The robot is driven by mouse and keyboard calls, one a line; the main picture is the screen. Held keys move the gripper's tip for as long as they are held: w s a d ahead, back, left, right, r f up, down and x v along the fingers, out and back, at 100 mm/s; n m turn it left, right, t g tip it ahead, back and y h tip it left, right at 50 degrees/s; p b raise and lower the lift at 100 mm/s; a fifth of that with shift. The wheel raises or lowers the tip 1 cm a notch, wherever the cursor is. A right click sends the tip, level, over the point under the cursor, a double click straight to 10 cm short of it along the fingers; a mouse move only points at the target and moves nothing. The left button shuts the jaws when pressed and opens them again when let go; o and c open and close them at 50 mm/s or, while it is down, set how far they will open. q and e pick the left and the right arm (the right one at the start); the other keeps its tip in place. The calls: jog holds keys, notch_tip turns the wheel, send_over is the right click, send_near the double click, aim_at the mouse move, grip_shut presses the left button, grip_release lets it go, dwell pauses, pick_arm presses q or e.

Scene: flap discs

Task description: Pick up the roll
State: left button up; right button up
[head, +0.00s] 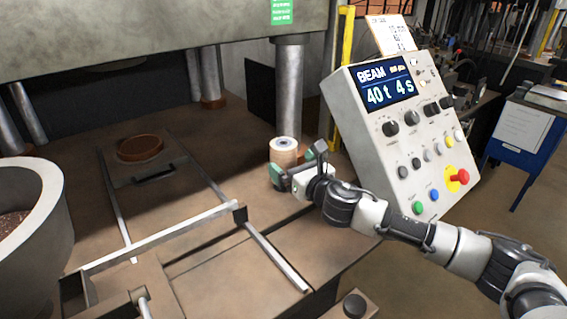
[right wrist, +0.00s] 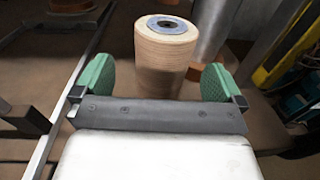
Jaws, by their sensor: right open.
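The roll (head: 284,154) is a tan, upright cylinder with a pale top and a dark centre hole. It stands on the brown press table, near the foot of a metal column. In the right wrist view the roll (right wrist: 165,55) stands just ahead of my right gripper, between the lines of its two green fingertips. My right gripper (head: 297,176) is open and empty, on the near side of the roll; in the right wrist view (right wrist: 160,84) its fingers are spread wider than the roll. The roll's lower part is partly hidden by the gripper. My left gripper is not in view.
A metal column (head: 290,85) rises behind the roll. Metal rails (head: 165,238) cross the table. A large pale bowl (head: 50,225) stands at left. A round brown piece (head: 140,148) lies farther back.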

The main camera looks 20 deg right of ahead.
jog(key=p+x, duration=0.1)
jog(key=x, duration=0.3)
jog(key=shift+w+d+r, duration=0.1)
jog(key=shift+w+r, duration=0.05)
jog(key=shift+w, duration=0.75)
jog(key=c, duration=1.3)
